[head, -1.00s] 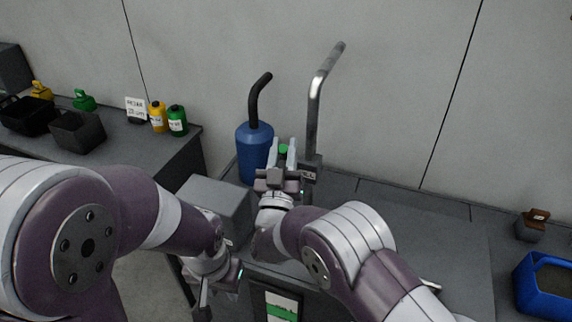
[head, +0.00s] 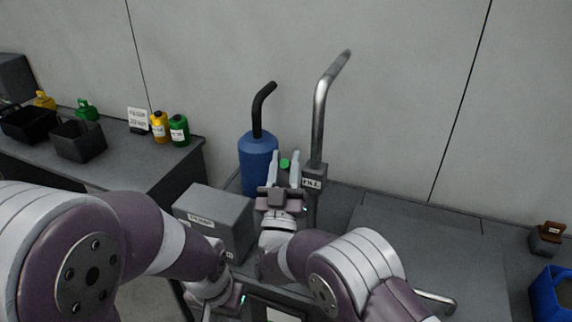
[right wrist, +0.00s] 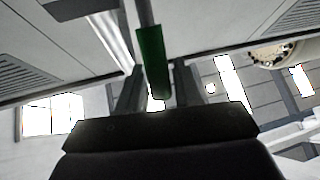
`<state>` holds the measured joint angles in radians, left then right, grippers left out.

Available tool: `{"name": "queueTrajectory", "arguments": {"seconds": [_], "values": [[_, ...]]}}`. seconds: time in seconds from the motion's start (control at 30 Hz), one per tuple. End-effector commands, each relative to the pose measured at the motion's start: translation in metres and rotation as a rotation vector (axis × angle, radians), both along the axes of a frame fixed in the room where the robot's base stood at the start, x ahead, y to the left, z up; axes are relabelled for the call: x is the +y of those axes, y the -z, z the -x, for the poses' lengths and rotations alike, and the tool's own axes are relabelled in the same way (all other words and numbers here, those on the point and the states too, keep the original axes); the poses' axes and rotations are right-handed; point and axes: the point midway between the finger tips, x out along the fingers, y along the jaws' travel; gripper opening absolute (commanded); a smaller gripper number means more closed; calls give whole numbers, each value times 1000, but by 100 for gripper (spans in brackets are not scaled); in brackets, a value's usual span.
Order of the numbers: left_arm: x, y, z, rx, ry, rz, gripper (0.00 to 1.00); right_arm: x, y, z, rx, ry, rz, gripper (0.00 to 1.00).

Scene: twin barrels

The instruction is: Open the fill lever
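The fill lever's green end (head: 285,163) shows between the fingertips of my right gripper (head: 284,167), left of the box labelled FILL (head: 313,182) on the bent metal pipe (head: 318,125). In the right wrist view the lever's green grip (right wrist: 153,62) hangs from a grey rod, between the two dark fingers. The fingers look spread with the grip between them; I cannot tell whether they touch it. My right gripper hides the lower part of the lever. My left gripper (head: 218,303) is low in the head view, partly cut off, and its fingers are unclear.
A blue barrel-like cylinder (head: 257,160) with a black bent pipe stands just left of the right gripper. A grey box (head: 215,220) is nearer and left. Bottles (head: 179,130) and dark bins (head: 78,141) stand on the left bench. A blue bin (head: 550,295) is at right.

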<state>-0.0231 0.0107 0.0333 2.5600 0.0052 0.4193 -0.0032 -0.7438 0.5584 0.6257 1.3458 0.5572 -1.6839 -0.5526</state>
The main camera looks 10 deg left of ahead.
Motion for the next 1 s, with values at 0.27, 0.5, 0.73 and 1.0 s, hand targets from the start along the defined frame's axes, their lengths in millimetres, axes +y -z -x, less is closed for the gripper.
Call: {"name": "queueTrajectory", "arguments": {"seconds": [0.27,0.5,0.73,1.0], "values": [[0,1,0,0,0,0,34,0,4,6,0,-1,0,34],[0,8,0,0,0,0,34,-1,41,54,3,-4,3,34],[0,12,0,0,0,0,34,-3,68,94,2,-2,2,34],[0,12,0,0,0,0,34,-5,74,103,1,0,0,34]]}}
